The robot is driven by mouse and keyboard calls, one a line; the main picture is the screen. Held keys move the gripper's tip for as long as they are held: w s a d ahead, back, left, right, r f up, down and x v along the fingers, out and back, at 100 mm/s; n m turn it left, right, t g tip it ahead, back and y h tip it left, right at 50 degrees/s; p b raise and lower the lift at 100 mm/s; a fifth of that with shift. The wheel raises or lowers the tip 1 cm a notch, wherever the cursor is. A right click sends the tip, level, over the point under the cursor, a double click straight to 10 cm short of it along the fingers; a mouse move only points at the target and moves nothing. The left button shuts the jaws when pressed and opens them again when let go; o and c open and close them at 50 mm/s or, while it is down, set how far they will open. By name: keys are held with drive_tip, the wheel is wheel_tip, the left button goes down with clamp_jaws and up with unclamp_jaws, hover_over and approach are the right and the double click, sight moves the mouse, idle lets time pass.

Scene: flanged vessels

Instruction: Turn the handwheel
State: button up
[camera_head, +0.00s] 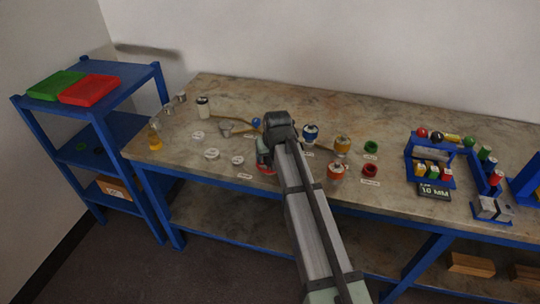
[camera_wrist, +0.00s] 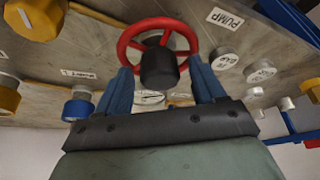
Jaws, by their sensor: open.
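The red handwheel (camera_wrist: 190,27) shows near the top middle of the wrist view, a spoked ring with a black hub (camera_wrist: 159,68) at its middle. In the head view only a red part of it (camera_head: 266,171) shows at the bench's front, below my gripper; the rest is hidden by my arm. My gripper (camera_wrist: 160,68) is open. Its two blue fingers stand apart, one on each side of the hub in the wrist view, with tips near the wheel's lower rim. I cannot tell whether they touch the rim.
Orange-topped vessels (camera_head: 342,146) and a blue one (camera_head: 310,134) stand right of my arm. Round white caps (camera_head: 211,154) lie left of it. A rack of coloured pieces (camera_head: 430,165) stands farther right; a blue shelf (camera_head: 110,135) stands left.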

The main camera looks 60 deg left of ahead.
drive_tip(key=c, duration=1.1)
drive_tip(key=shift+o, duration=0.2)
drive_tip(key=shift+m, duration=0.3)
drive_tip(key=m+t, duration=0.1)
drive_tip(key=m, duration=0.1)
drive_tip(key=shift+s+m, duration=0.1)
drive_tip(key=shift+m, duration=0.2)
drive_tip(key=m, duration=0.2)
drive_tip(key=m+t+h, duration=0.1)
drive_tip(key=m, duration=0.1)
drive_tip(key=shift+s+a+m+t+h, duration=0.1)
drive_tip(key=shift+a+m+t+h, duration=0.1)
drive_tip(key=shift+m+t+h, duration=0.1)
drive_tip(key=m+h, duration=0.1)
drive_tip(key=m, duration=0.2)
drive_tip(key=shift+a, duration=0.1)
drive_tip(key=shift+m+t+h, duration=0.4)
drive_tip(key=shift+m+h, duration=0.4)
drive_tip(key=shift+m, duration=1.1)
